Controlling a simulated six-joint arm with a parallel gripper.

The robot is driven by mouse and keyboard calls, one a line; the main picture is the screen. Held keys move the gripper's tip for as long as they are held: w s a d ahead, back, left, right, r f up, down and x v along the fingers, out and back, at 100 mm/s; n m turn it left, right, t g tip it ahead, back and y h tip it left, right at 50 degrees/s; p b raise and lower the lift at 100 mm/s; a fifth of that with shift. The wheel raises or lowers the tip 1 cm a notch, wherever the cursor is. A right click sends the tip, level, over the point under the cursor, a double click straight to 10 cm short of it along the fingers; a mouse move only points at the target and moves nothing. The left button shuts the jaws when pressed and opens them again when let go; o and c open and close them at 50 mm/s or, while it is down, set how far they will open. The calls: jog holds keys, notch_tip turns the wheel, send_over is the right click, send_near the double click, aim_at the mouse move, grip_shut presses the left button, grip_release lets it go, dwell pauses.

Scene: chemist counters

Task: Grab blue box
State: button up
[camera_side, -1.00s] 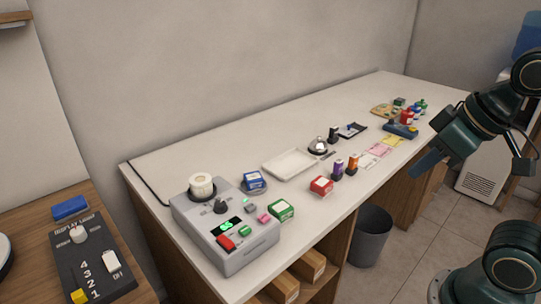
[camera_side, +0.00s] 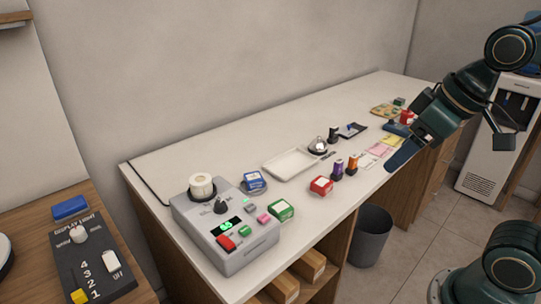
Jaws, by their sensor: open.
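The blue box (camera_side: 252,180) is small, with a white label. It sits on the white counter just behind the grey machine, left of a white tray. My gripper (camera_side: 450,154) is at the right of the view, over the counter's front edge. Its two fingers are spread wide with nothing between them. It is well apart from the blue box, and one finger hides part of the counter's right end.
A grey machine (camera_side: 225,233) with buttons fills the counter's left end. A green box (camera_side: 281,210), a white tray (camera_side: 290,164), a red box (camera_side: 321,186), a bell (camera_side: 318,146) and small bottles (camera_side: 345,167) stand between. A bin (camera_side: 370,236) is below.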

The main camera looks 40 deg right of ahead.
jog(key=w+r+n+g+y, duration=0.1)
jog(key=w+r+n, duration=0.2)
jog(key=w, duration=0.9)
jog(key=n+g+y, duration=0.3)
jog(key=n, duration=0.6)
send_over(257, 176)
jog(key=d, duration=0.2)
jog(key=shift+s+f, duration=0.2)
jog(key=shift+f, duration=5.75)
jog(key=shift+s+f, duration=0.15)
jog(key=shift+f, duration=5.8)
jog(key=shift+x, duration=2.55)
jog(key=shift+w+d, duration=0.1)
